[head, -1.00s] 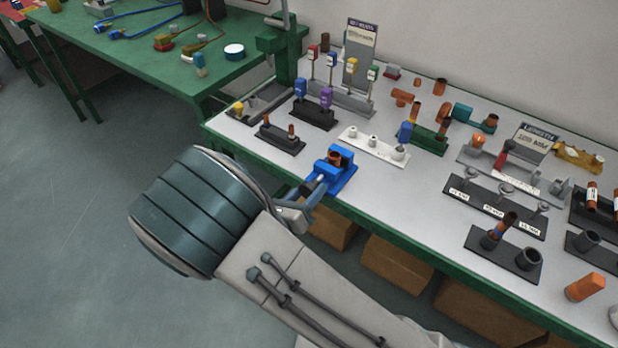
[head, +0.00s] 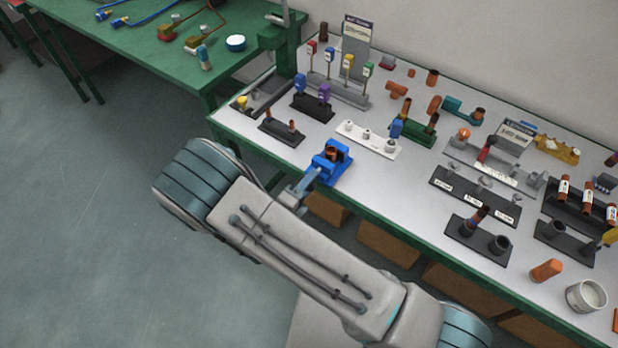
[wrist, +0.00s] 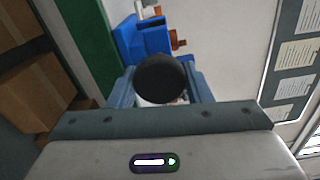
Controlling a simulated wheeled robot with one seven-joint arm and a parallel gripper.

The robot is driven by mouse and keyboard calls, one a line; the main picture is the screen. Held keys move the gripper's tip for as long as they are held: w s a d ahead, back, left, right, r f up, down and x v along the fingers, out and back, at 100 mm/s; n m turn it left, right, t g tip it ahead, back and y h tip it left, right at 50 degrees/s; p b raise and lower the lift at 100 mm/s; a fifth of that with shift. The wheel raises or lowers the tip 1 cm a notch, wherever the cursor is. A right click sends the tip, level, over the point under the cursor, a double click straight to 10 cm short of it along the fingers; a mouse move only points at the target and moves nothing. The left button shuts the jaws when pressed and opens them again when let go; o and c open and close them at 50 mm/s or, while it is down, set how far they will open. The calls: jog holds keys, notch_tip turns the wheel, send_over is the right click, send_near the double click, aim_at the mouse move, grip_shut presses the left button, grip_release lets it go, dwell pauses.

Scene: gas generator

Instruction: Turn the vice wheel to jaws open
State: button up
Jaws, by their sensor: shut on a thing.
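The blue vice (head: 333,160) sits at the front edge of the white-topped bench, with a copper-coloured piece (head: 332,152) in its jaws. In the wrist view the vice (wrist: 148,38) lies just beyond my fingers. My gripper (head: 304,187) reaches the vice from the front left. In the wrist view its two blue fingers (wrist: 160,88) stand on either side of a round black wheel (wrist: 160,78) and are shut on it. The wheel hides much of the vice's front. How far apart the vice jaws are cannot be told clearly.
The bench's green front edge (head: 400,228) runs below my gripper, with cardboard boxes (head: 388,243) underneath. A black holder (head: 282,131) and a white rack (head: 366,139) stand close to the vice. Open floor (head: 80,220) lies to the left.

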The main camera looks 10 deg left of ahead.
jog(key=n+p, duration=0.2)
jog(key=n, duration=0.3)
jog(key=shift+r+n+p, duration=0.15)
jog(key=shift+n+p, duration=0.15)
jog(key=shift+p, duration=0.05)
jog(key=shift+n+p, duration=0.6)
jog(key=shift+n, duration=1.5)
jog(key=shift+a, duration=0.1)
jog(key=o, duration=1)
jog(key=b+v, duration=0.3)
jog(key=v, duration=1.1)
jog(key=shift+w, duration=0.1)
jog(key=shift+w, duration=0.1)
